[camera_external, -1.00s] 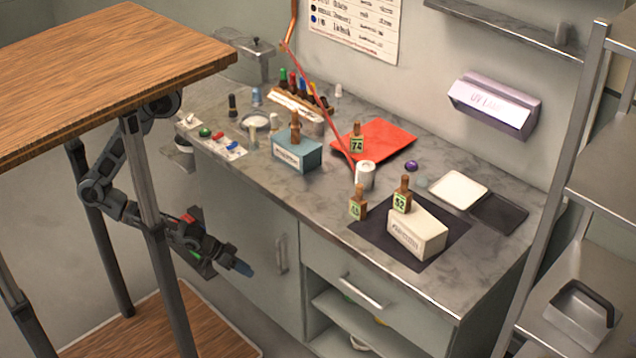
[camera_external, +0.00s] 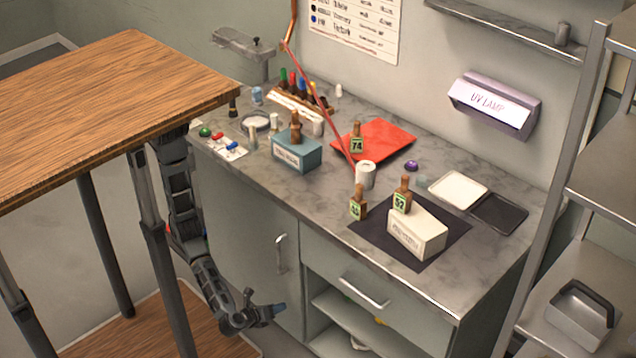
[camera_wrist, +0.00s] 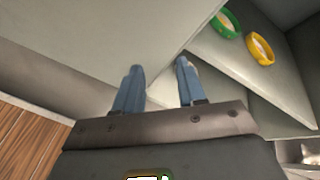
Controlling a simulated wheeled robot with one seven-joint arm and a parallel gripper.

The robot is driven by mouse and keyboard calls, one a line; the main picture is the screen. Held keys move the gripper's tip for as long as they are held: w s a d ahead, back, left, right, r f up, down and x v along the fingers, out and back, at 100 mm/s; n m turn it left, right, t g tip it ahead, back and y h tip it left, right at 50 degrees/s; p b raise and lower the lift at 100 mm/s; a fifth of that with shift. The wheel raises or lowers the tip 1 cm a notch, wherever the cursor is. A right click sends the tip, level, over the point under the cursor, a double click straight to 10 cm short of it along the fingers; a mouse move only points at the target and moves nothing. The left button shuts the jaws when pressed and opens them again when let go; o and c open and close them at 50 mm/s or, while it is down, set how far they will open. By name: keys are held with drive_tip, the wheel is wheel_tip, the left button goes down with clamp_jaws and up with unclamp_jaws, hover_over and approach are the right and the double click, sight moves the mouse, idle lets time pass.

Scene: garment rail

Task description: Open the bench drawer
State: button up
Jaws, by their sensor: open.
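The bench drawer (camera_external: 335,274) is at the upper right of the bench front, under the worktop, and looks flush with it. Its silver bar handle (camera_external: 364,292) runs across the front. My gripper (camera_external: 280,310) is low in front of the bench, left of and below the drawer handle and apart from it. In the wrist view my gripper (camera_wrist: 160,77) shows two blue fingers spread apart with nothing between them. The drawer handle cannot be made out in the wrist view.
A cupboard door (camera_external: 240,225) with an upright handle (camera_external: 281,254) is left of the drawer. An open shelf below the drawer holds a green ring (camera_wrist: 226,23) and a yellow ring (camera_wrist: 260,49). A wooden-topped table (camera_external: 100,110) stands close to my arm.

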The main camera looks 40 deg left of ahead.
drive_tip(key=s+d+r+n+t+h+p, duration=0.25)
drive_tip(key=d+r+n+h+p, duration=0.35)
drive_tip(key=d+r, duration=2.3)
drive_tip(key=w+d+h+b, duration=0.1)
drive_tip(key=w+d, duration=0.1)
drive_tip(key=w, duration=0.4)
drive_tip(key=shift+w+r+g, duration=0.15)
drive_tip(key=shift+w+g, duration=0.2)
drive_tip(key=shift+g, duration=0.1)
clamp_jaws()
